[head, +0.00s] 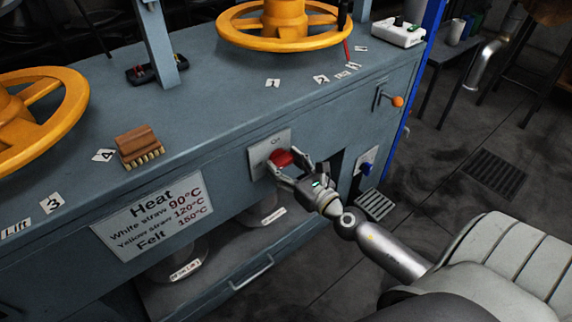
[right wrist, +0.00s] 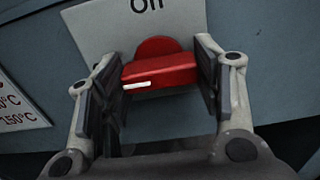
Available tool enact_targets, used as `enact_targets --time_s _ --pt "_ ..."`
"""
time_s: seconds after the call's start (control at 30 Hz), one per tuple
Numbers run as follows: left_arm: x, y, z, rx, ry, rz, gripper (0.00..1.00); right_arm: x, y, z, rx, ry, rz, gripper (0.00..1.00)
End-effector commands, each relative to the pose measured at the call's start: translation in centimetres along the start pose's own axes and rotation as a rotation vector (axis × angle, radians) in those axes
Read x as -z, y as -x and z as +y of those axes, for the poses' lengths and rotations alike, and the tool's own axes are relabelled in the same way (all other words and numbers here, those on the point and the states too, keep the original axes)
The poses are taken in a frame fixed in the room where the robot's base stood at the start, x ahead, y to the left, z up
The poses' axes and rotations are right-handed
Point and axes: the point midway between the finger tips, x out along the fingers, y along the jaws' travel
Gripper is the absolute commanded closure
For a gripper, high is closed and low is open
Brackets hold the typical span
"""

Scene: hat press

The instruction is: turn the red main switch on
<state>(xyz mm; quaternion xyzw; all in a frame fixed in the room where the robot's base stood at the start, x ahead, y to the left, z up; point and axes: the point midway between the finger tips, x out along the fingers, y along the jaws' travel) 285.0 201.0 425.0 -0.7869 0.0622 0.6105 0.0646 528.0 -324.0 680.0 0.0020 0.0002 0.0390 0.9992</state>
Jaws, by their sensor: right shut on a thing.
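The red main switch (head: 281,158) sits on a pale plate (head: 262,150) on the front of the blue-grey bench. In the right wrist view the switch (right wrist: 160,68) is a round red knob with a bar lying nearly level, a white mark on the bar's left part. A word above it is cut off at the top edge. My right gripper (head: 288,171) is at the switch. In the right wrist view its two fingers (right wrist: 158,88) stand on either side of the red bar, closed on its ends. My left gripper is not in view.
Yellow handwheels (head: 285,22) stand on the bench top, with a wooden brush (head: 139,147) near its front edge. A heat sign (head: 155,215) is left of the switch. An orange-knobbed lever (head: 396,101) and a blue-handled switch (head: 367,167) are to the right. Floor to the right is partly clear.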

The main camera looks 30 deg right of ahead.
Motion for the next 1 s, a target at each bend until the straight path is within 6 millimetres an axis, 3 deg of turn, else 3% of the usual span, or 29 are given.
enact_targets --time_s 0.37,0.73,0.87,1.0 --pt "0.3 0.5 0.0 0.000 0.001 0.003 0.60 0.1 0.0 0.0 0.001 -0.151 0.000 0.65" --pt "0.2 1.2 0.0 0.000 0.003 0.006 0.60 0.0 0.0 0.0 0.000 -0.488 0.000 0.65" --pt "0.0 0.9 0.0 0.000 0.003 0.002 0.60 -0.1 0.0 0.0 0.001 -0.611 0.000 0.65" --pt "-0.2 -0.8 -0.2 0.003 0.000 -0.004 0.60 -0.1 0.0 0.0 0.001 -0.747 -0.001 0.65"
